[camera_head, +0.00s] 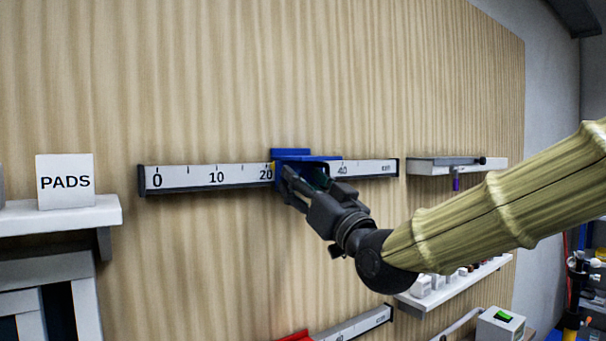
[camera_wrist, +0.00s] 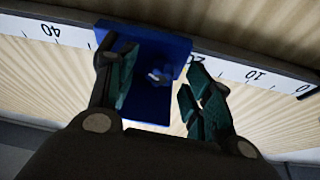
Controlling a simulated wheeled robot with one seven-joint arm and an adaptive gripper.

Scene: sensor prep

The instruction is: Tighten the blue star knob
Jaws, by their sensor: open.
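A blue slider (camera_head: 291,154) sits on the white numbered rail (camera_head: 200,177) on the wall, just right of the 20 mark. In the wrist view the blue slider (camera_wrist: 150,50) fills the upper middle. A small light blue-grey part on it, which looks like the star knob (camera_wrist: 158,76), shows between my fingers; its shape is too small to make out. My gripper (camera_head: 305,181) is in front of the slider and hides the knob in the head view. In the wrist view my gripper (camera_wrist: 160,90) is open, with one green-padded finger on each side of the knob, apart from it.
A PADS sign (camera_head: 66,182) stands on a white shelf (camera_head: 60,214) at left. A second white holder (camera_head: 455,168) is on the wall at right. Below are a shelf with small items (camera_head: 455,285) and another rail with a red slider (camera_head: 293,336).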

